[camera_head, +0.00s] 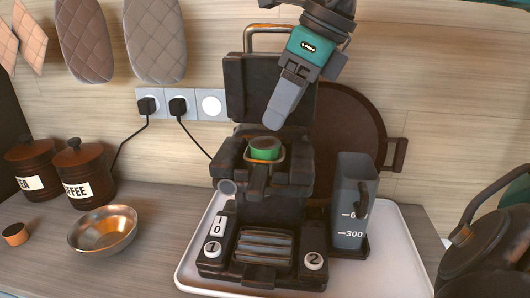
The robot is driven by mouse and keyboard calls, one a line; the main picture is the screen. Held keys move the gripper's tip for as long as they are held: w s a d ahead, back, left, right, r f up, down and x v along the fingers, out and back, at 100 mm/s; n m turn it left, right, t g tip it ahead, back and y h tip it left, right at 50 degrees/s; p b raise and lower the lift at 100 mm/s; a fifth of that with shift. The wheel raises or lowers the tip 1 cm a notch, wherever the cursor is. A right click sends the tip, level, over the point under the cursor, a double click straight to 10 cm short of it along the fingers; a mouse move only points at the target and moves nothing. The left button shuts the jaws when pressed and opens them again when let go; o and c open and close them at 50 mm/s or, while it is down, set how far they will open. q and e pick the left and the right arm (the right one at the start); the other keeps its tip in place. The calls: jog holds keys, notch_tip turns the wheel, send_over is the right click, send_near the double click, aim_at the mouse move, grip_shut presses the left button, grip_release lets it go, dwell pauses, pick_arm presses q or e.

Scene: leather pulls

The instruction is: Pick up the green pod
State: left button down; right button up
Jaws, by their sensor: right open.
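The green pod (265,148) sits in the round metal-rimmed holder in the middle of the black coffee machine (240,80), whose lid stands raised behind it. My right gripper (276,118) comes down from the top and is open and empty. Its fingertips are just above the pod in the picture, apart from it. The fingers overlap from this angle, so the gap between them is hard to see. My left gripper is not in view.
The machine stands on a white tray (400,270) with a clear water tank (352,195) at its right. A metal bowl (103,232) and brown canisters (84,172) stand at the left. A dark and green object (490,225) is at the right edge. Plugs and cords run along the wall.

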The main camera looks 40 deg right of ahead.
aim_at(267, 144)
jog(key=x, duration=0.6)
jog(key=shift+f, duration=0.1)
jog(key=shift+s, duration=0.1)
jog(key=shift+c, duration=0.3)
jog(key=shift+a+f, duration=0.1)
jog(key=shift+f, duration=0.05)
jog(key=c, duration=0.7)
